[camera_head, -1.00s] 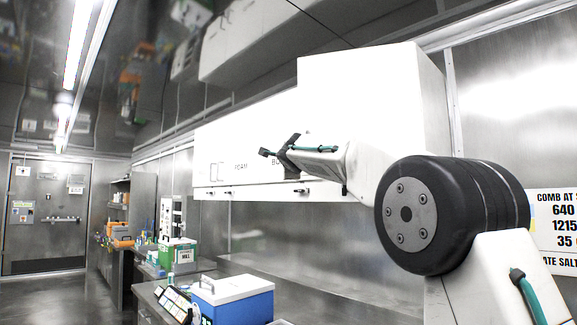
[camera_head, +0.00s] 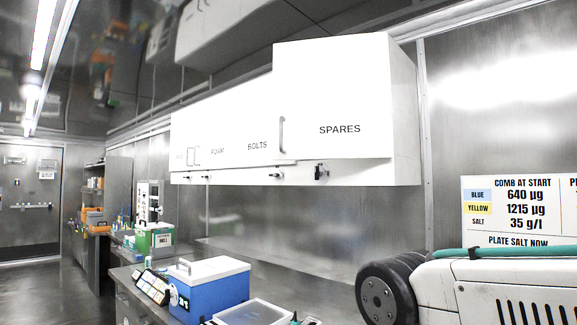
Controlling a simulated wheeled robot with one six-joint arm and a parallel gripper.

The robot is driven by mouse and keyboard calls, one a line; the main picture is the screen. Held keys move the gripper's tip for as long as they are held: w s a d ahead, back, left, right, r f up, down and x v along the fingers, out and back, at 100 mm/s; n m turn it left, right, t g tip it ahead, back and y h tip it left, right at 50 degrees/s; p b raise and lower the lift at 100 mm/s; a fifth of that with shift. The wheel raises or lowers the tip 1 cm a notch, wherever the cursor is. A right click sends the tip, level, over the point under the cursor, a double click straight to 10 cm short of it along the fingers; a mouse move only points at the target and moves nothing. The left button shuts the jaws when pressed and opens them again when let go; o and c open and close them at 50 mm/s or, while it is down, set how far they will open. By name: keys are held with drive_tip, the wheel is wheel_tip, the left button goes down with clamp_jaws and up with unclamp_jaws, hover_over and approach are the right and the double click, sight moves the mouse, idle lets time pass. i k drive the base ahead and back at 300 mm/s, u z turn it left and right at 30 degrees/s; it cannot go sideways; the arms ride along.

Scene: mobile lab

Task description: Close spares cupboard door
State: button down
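The spares cupboard is the tall white wall unit at right of centre. Its door (camera_head: 325,95) bears the word SPARES and has a grey upright handle (camera_head: 282,135) near its left edge. A dark latch-like fitting (camera_head: 321,172) sits on the pale strip below the door. My gripper is out of view. Only part of my arm shows at the lower right, apart from the door.
Lower white cupboards, one marked BOLTS (camera_head: 257,146), run left along the wall. Below is a bench with a blue box (camera_head: 215,290) with a white lid, a clear-lidded tray (camera_head: 252,314) and a green box (camera_head: 153,238). A notice (camera_head: 518,210) hangs at right. The floor at left is clear.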

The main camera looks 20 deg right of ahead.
sight(331, 95)
drive_tip(key=z, duration=0.25)
drive_tip(key=k, duration=0.25)
drive_tip(key=u, duration=1.4)
drive_tip(key=i, duration=1.05)
drive_tip(key=u, duration=0.35)
drive_tip(key=i, duration=0.9)
drive_tip(key=z, duration=1.1)
drive_tip(key=i, duration=0.85)
drive_tip(key=z, duration=0.95)
